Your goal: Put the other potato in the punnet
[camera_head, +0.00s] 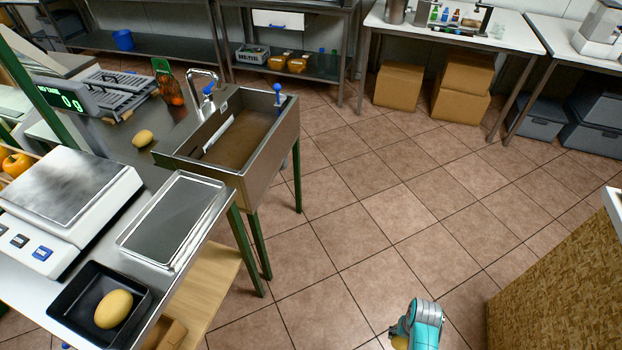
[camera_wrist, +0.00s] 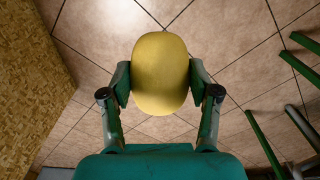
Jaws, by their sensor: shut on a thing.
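A black punnet (camera_head: 92,281) sits at the counter's near left, with one yellow-brown potato (camera_head: 113,308) lying in it. My gripper (camera_head: 398,335) is at the bottom of the head view, over the floor and well to the right of the punnet. It is shut on a yellow potato (camera_wrist: 160,73), with one finger on each side in the wrist view. Only a small part of this potato shows in the head view. Another potato (camera_head: 142,138) lies on the counter, left of the sink.
A scale (camera_head: 68,190) and a flat metal tray (camera_head: 174,219) stand near the punnet. The sink (camera_head: 240,135) is behind them. A wood-chip-board block (camera_head: 565,285) stands at the right. The tiled floor between is clear.

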